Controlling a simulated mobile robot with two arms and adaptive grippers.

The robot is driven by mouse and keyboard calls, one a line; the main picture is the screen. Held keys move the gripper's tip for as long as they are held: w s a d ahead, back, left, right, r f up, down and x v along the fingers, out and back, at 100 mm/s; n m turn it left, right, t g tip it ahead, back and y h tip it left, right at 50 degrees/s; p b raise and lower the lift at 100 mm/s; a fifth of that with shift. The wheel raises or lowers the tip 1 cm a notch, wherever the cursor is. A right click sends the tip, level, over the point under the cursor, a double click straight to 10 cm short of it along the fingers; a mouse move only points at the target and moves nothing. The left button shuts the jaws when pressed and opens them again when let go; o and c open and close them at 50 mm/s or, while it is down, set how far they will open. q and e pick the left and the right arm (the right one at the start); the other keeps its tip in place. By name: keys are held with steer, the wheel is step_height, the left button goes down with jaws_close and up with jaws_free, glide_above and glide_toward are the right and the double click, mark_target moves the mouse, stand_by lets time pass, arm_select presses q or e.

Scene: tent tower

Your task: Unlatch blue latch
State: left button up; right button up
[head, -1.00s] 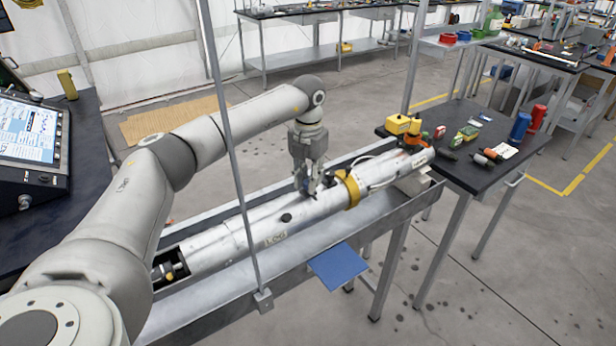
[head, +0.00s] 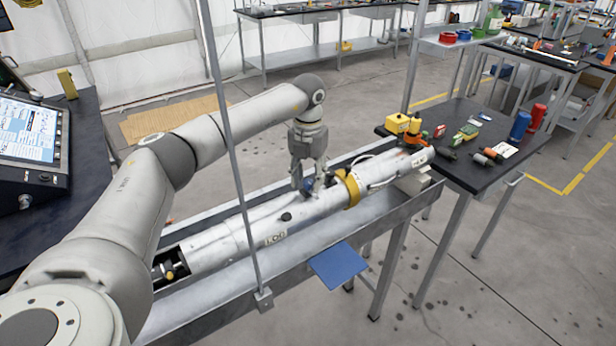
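A long silver cylinder (head: 225,247) lies in a grey metal trough and has a yellow band (head: 352,188) around it. A small blue part, seemingly the blue latch (head: 308,184), shows on top of the cylinder, just left of the band. My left gripper (head: 308,187) points down over it with its fingers apart, one on each side of the blue part. I cannot tell whether the fingers touch it, or the latch's exact position. My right gripper is not in view.
A thin upright pole (head: 230,150) stands in front of the trough. A blue plate (head: 338,264) sticks out from the trough's near side. A black table (head: 470,175) at the right holds a yellow box (head: 397,124) and several small items. A console screen (head: 28,130) stands at left.

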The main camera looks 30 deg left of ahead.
mark_target(308, 182)
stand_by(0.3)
arm_select(q)
step_height(308, 182, up, 12)
stand_by(0.4)
steer(key=shift+f, duration=0.1)
stand_by(0.3)
